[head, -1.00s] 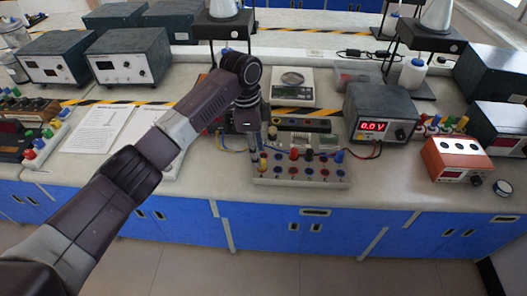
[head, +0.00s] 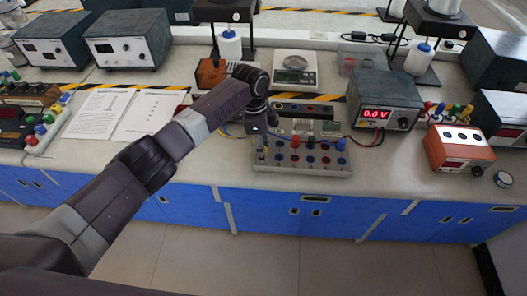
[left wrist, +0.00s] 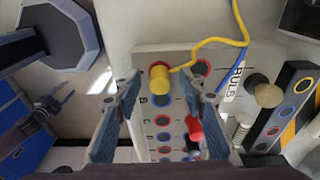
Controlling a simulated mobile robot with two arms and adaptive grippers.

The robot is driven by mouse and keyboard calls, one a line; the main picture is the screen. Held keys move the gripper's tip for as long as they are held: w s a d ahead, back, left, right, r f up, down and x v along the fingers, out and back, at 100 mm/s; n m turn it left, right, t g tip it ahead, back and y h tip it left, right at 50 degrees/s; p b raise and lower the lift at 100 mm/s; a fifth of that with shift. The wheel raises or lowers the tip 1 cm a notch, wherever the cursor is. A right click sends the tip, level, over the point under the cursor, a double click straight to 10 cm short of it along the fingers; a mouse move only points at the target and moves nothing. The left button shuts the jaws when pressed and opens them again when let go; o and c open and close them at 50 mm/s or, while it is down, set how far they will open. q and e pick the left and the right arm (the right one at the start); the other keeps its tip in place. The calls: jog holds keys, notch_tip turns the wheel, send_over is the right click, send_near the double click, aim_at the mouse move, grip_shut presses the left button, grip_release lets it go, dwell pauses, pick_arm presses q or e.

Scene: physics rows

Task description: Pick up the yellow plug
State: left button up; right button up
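The yellow plug (left wrist: 159,79) stands in the end socket of the socket board (left wrist: 145,55) in the left wrist view, a yellow cable running off it. My left gripper (left wrist: 161,92) is open, one finger on each side of the plug, with gaps showing on both sides. In the head view my left gripper (head: 261,145) is over the left end of the board (head: 325,172); the yellow plug cannot be made out there.
A red plug (left wrist: 194,128) stands close to one finger. Behind the board are a scale (head: 294,76) and a power supply (head: 384,100) reading 0.0 V. An orange box (head: 459,148) is to the right. Paper sheets (head: 125,115) lie left.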

pick_arm(q)
jog(key=c, duration=1)
grip_shut()
pick_arm(e)
jog(key=shift+s, duration=0.3)
pick_arm(q)
jog(key=shift+r, duration=0.15)
pick_arm(e)
jog(key=shift+f, duration=0.1)
pick_arm(q)
notch_tip(320, 180, up, 20)
jog(key=b, duration=0.3)
pick_arm(e)
notch_tip(320, 180, down, 3)
jog(key=shift+d+f, duration=0.1)
